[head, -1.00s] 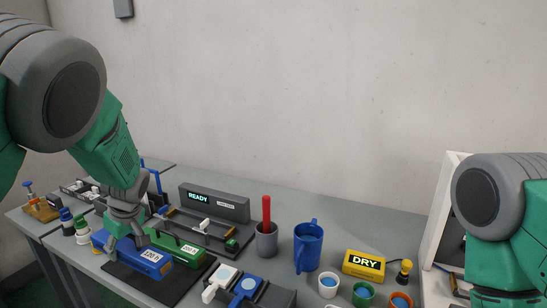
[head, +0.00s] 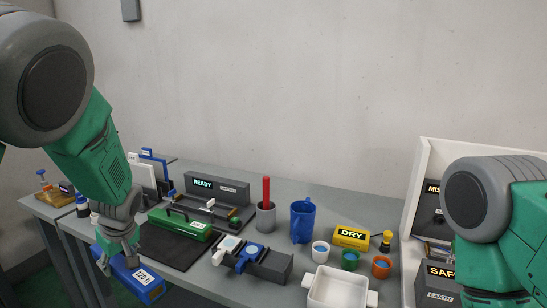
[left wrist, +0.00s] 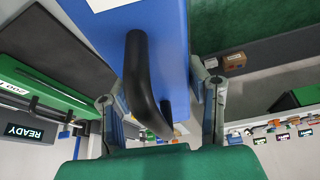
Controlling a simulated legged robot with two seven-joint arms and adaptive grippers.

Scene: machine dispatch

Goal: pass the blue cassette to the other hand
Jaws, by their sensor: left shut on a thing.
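The blue cassette (head: 143,284) has a white label and hangs from my left gripper (head: 118,258) in front of the table's front edge, at the lower left of the head view. In the left wrist view the cassette (left wrist: 175,30) fills the upper middle, with its black handle (left wrist: 140,80) between the two fingers of my left gripper (left wrist: 160,112). The left gripper is shut on it. My right arm shows at the right edge of the head view, but its gripper is out of the picture.
A green cassette (head: 180,223) lies at the back of a black mat (head: 163,247). A grey READY unit (head: 217,190) stands behind. A blue mug (head: 303,221), a yellow DRY sign (head: 351,237) and a white tray (head: 337,289) are to the right. The mat's front is bare.

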